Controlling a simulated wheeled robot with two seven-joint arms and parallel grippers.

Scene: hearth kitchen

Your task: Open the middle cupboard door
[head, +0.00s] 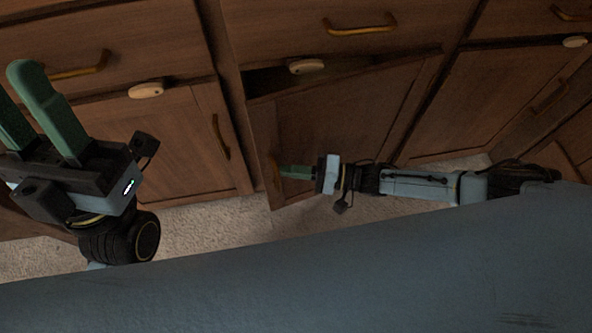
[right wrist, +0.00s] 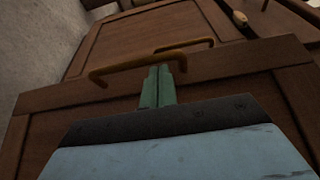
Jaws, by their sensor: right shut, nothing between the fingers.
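The middle cupboard door (head: 335,115) is brown wood and stands ajar, with a dark gap along its top and its left edge swung out from the frame. Its handle (head: 275,172) is on the left edge; a brass bar handle (right wrist: 118,70) shows just past the fingertips in the right wrist view. My right gripper (head: 285,171) is at the door's left edge by the handle. Its green fingers (right wrist: 161,72) are together with nothing between them; I cannot tell whether they touch the handle. My left gripper (head: 28,100) is open and empty at the far left.
Drawers with brass handles (head: 360,26) run above the doors. Cream knobs or catches (head: 306,66) sit at the doors' tops. The left cupboard door (head: 175,145) and right cupboard door (head: 480,100) look closed. Pale carpet (head: 215,215) lies below.

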